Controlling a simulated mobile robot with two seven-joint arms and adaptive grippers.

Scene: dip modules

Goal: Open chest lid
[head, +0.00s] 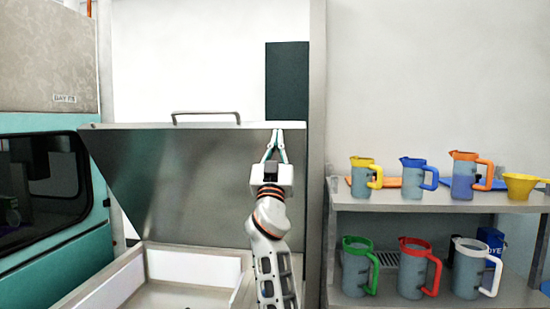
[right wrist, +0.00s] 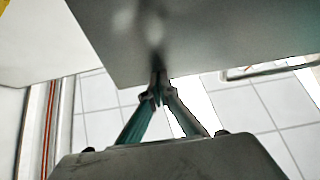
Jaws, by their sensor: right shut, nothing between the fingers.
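The chest lid (head: 170,160) is a grey metal panel, raised and tilted, with a bar handle (head: 206,114) on its upper edge. Below it the white chest (head: 190,268) shows its open inside. My right gripper (head: 276,132) is shut and empty, with its fingertips at the lid's upper edge, right of the handle. In the right wrist view the fingertips (right wrist: 159,88) meet at the edge of the grey lid panel (right wrist: 190,45); I cannot tell if they touch it. My left gripper is not in view.
A grey shelf (head: 440,204) on the right holds several coloured-rim jugs and a yellow funnel (head: 522,186). A grey post (head: 316,120) stands between chest and shelf. A teal machine (head: 60,250) with a dark window stands on the left.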

